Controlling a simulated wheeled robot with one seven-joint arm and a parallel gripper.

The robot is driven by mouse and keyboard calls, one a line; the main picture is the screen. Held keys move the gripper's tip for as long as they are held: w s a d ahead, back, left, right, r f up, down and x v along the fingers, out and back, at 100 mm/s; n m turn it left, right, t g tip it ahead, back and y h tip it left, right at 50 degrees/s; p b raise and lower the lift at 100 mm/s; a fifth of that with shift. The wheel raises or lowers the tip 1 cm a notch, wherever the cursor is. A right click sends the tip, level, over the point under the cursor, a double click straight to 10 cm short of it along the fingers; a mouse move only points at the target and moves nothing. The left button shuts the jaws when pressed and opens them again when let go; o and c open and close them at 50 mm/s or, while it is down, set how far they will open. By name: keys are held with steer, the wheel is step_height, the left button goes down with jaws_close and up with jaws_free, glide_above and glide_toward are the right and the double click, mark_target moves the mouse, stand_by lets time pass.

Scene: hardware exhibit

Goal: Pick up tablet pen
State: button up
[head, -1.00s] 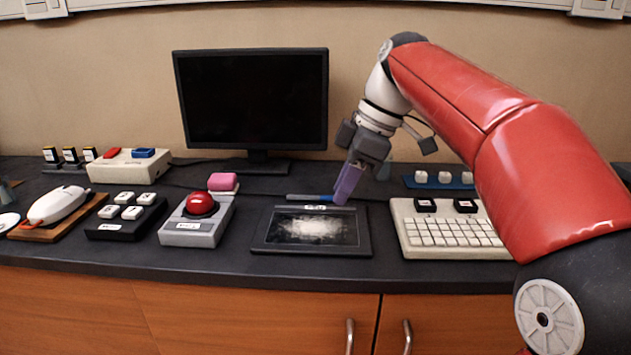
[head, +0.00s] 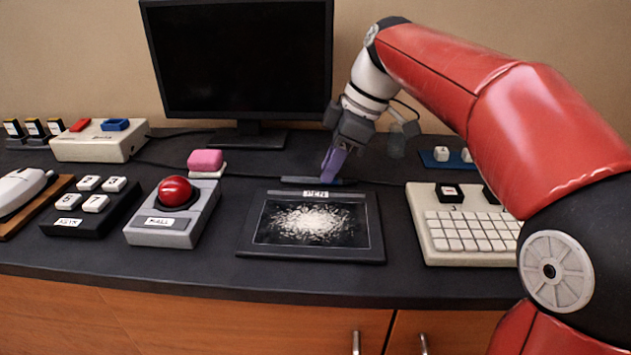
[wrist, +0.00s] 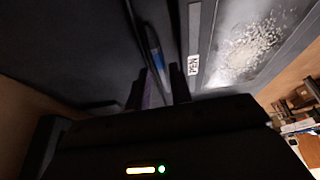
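The tablet pen (head: 300,180) is a thin dark-blue stick lying behind the black drawing tablet (head: 376,225), which has a "PEN" label and a speckled screen. My gripper (head: 328,178), with purple fingers, points down at the pen's right part. In the wrist view the pen (wrist: 154,48) runs down between my two fingers (wrist: 164,82), with a gap showing beside it. The fingers look open around the pen. Their contact with it and the pen's near end are hidden.
A monitor (head: 240,60) stands behind. A red ball device (head: 172,215) and a pink block (head: 205,160) are left of the tablet. A cream keyboard (head: 465,235) is at right. A cable (head: 260,176) runs behind the pen. Bare counter lies before the tablet.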

steer(key=shift+a+f, duration=0.2)
steer(key=shift+f, duration=0.4)
jaws_close()
